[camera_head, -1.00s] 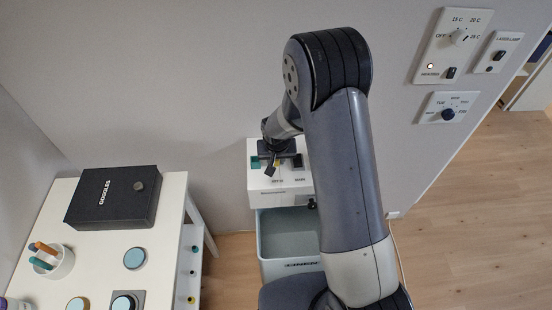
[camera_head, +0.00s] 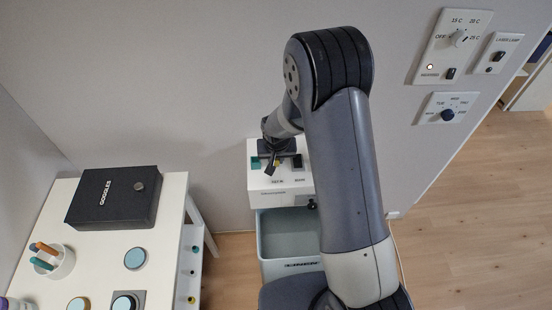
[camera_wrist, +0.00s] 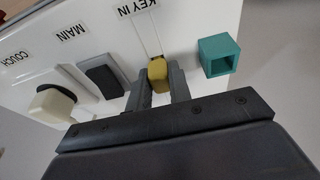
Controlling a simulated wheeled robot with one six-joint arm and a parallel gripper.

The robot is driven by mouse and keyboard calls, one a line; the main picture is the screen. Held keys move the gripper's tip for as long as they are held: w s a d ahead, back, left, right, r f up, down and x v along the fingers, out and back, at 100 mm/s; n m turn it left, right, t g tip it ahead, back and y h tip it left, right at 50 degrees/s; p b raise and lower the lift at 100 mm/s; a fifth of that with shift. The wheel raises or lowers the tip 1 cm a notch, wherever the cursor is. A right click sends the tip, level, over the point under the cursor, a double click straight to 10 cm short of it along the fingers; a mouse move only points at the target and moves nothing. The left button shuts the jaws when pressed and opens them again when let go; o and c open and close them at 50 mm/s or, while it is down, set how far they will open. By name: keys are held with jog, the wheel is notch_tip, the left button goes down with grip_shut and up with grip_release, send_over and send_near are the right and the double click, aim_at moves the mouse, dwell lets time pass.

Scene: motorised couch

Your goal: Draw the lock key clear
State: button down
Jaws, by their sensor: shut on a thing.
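The yellow lock key (camera_wrist: 158,76) is between the two fingers of my gripper (camera_wrist: 160,88) in the wrist view. My gripper is shut on it, right at the face of the white control box (camera_wrist: 190,25). The key sits at the end of a thin outlined strip under the label KEY IN. I cannot tell how far it is in, since the fingers hide its lower part. In the head view, my gripper (camera_head: 272,162) is over the top of the box (camera_head: 262,184), and the key shows only as a small yellow speck.
A hollow teal square holder (camera_wrist: 218,56) stands right of the key. A dark MAIN rocker (camera_wrist: 102,77) and a cream COUCH knob (camera_wrist: 52,103) lie to the left. A linen bin (camera_head: 290,268) is below the box. A white table (camera_head: 175,205) with a goggles case (camera_head: 112,196) stands left.

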jog(key=shift+r+p, duration=1.05)
jog(key=shift+r, duration=1.1)
jog(key=shift+r, duration=0.2)
notch_tip(320, 180, up, 7)
jog(key=p, duration=0.3)
jog(key=shift+f, duration=0.15)
